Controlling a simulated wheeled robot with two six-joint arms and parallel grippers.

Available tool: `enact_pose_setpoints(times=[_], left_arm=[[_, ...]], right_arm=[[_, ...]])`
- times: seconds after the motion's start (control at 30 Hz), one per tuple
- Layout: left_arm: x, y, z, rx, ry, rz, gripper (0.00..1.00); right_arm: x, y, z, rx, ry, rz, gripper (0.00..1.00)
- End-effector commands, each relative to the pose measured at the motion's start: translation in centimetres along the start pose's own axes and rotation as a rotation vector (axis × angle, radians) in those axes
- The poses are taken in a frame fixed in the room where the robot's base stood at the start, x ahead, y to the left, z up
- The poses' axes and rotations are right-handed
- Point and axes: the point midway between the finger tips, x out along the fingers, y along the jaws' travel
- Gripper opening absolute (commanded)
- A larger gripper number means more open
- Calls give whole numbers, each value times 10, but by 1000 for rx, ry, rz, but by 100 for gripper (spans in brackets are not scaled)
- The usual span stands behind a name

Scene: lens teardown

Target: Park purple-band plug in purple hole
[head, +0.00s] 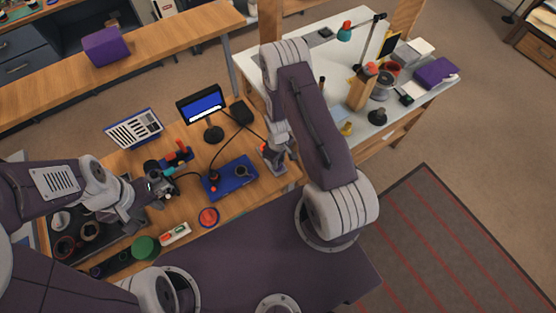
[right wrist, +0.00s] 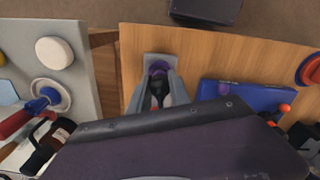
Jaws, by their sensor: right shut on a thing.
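My right gripper (head: 275,162) is low over the right end of the wooden bench. In the right wrist view its fingers (right wrist: 159,92) are shut on a dark plug (right wrist: 158,88). A purple round patch (right wrist: 157,69) shows just beyond the plug, against a small grey block (right wrist: 160,58) on the wood. I cannot tell whether this patch is the plug's band or the hole's rim, or whether the plug is in a hole. My left gripper (head: 158,190) is over the bench's left part; its fingers are too small to read.
A blue tray (head: 243,183) lies left of my right gripper; it also shows in the right wrist view (right wrist: 255,97). A small monitor (head: 203,104), a red ring (head: 208,217) and a green round thing (head: 145,247) are on the bench. A white table (head: 395,112) stands to the right.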

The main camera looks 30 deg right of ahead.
Motion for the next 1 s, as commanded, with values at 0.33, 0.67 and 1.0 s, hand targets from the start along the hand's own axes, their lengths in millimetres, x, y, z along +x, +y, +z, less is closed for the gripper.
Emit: enact_pose_setpoints(times=[0.33,0.67,1.0], left_arm=[[1,0,0,0,0,0,36],[5,0,0,0,0,0,36],[6,0,1,0,0,0,36]], right_arm=[[2,0,0,0,0,0,0],[6,0,0,0,0,0,0],[8,0,0,0,0,0,0]])
